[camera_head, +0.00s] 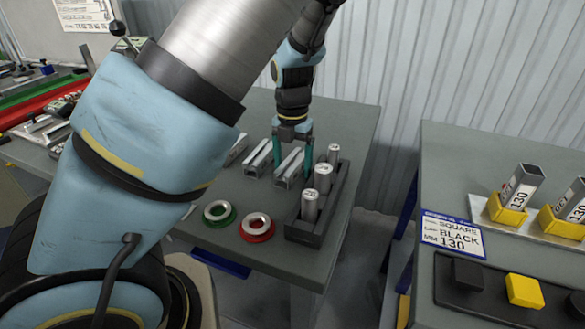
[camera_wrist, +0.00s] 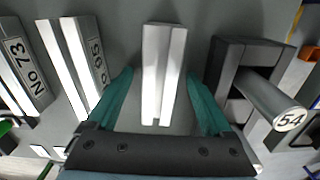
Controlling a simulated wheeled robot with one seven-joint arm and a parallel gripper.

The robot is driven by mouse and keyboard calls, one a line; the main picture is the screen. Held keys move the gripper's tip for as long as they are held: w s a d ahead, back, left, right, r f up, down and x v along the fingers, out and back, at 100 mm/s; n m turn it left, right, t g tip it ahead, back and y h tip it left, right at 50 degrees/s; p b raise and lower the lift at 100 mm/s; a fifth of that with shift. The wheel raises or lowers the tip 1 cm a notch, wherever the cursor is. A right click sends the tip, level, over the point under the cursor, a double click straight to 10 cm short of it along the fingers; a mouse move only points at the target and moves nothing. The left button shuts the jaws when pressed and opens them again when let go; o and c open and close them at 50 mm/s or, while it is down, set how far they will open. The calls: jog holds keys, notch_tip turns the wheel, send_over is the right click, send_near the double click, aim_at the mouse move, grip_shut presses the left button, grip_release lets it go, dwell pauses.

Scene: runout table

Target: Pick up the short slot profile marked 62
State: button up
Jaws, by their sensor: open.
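A short silver slot profile (camera_wrist: 163,60) lies between the teal fingers of my gripper (camera_wrist: 161,78) in the wrist view, with a gap on both sides. No number shows on it from here, so I cannot tell whether it is the one marked 62. In the head view my gripper (camera_head: 292,168) is open and low over this profile (camera_head: 289,172) on the grey table. To its left lie another slot profile (camera_wrist: 72,65), its label hard to read, and one marked No 73 (camera_wrist: 22,75). The middle one also shows in the head view (camera_head: 258,158).
A dark rack (camera_head: 330,205) with several metal cylinders stands close to the right of my gripper; one cylinder (camera_wrist: 275,100) reads 54. A green ring (camera_head: 219,214) and a red ring (camera_head: 257,227) lie nearer the front. A second table (camera_head: 465,185) stands at right across a gap.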

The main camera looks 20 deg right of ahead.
jog(key=shift+c, duration=0.3)
grip_shut()
dwell(0.3)
